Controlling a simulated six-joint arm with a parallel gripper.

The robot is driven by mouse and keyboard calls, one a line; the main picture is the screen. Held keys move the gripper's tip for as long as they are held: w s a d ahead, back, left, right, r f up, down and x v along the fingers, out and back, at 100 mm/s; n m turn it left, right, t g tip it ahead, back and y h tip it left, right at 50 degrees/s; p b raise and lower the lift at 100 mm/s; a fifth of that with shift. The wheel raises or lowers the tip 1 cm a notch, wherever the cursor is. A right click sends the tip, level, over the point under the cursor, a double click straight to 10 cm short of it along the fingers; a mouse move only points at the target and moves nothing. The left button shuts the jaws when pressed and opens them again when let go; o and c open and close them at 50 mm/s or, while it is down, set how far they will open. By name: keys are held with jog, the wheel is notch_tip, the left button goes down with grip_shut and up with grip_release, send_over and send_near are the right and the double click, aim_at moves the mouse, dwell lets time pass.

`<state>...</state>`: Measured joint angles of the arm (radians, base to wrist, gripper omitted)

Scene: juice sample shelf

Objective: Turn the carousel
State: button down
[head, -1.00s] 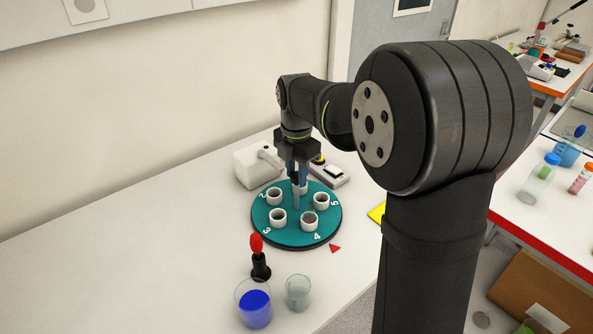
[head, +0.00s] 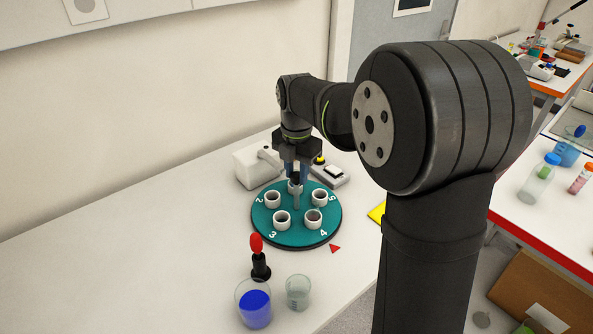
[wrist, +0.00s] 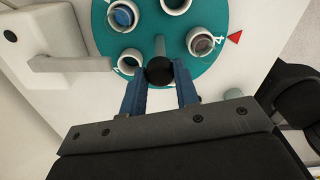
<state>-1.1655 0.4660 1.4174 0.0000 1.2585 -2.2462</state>
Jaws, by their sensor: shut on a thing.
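The carousel (head: 297,234) is a round teal disc with white ring-shaped cups and white numbers. A grey post with a black knob (wrist: 159,70) stands at its middle. My gripper (head: 296,177) points down over the disc, and its blue fingers are shut on the black knob, one on each side in the wrist view. The number 4 lies near the red triangle (head: 335,248) on the table, a little to its left in the wrist view. One cup (wrist: 123,16) holds something blue, another (wrist: 202,41) something brownish pink. My gripper partly hides the rear cup in the head view.
A white device (head: 257,166) with a lever stands behind the carousel, beside a small box (head: 331,176) with buttons. In front are a red-topped black stand (head: 260,262), a beaker of blue liquid (head: 254,308) and a clear beaker (head: 298,292). The table's left side is clear.

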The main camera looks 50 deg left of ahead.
jog(key=c, duration=1.1)
grip_release()
jog(key=shift+r, duration=0.1)
notch_tip(320, 180, up, 17)
jog(key=shift+r, duration=0.15)
notch_tip(320, 180, down, 18)
jog(key=shift+r, duration=0.25)
jog(key=shift+r, duration=0.1)
